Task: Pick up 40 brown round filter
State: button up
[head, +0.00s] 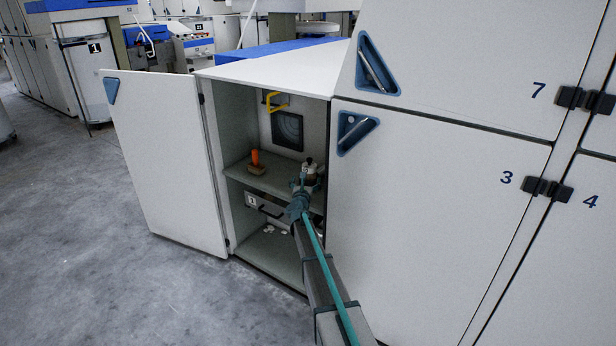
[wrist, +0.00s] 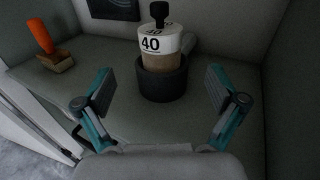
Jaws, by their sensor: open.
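The brown round filter (wrist: 158,60) stands upright on the cabinet shelf in the wrist view. It has a black knob on top, a white band marked "40", a brown body and a dark base. My gripper (wrist: 162,95) is open, with one finger on each side and nearer the camera than the filter. The fingers look apart from it. In the head view, the filter (head: 309,168) shows at the right of the shelf, partly hidden by my gripper (head: 301,190).
An orange-handled brush (head: 256,161) stands at the shelf's left. The cabinet door (head: 165,160) is open to the left. A yellow hook (head: 274,100) and a dark square panel (head: 287,130) are above the shelf. The cabinet's right wall (wrist: 290,80) is close to my gripper.

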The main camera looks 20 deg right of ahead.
aim_at(308, 172)
jog(key=x, duration=0.4)
jog(key=shift+w+d, duration=0.1)
jog(key=shift+w, duration=0.25)
jog(key=shift+f+p+x, duration=0.15)
jog(key=shift+x, duration=1.3)
jog(key=shift+f+p+x, duration=0.15)
jog(key=shift+x, duration=1.3)
jog(key=shift+s, duration=0.1)
jog(key=c, duration=1.4)
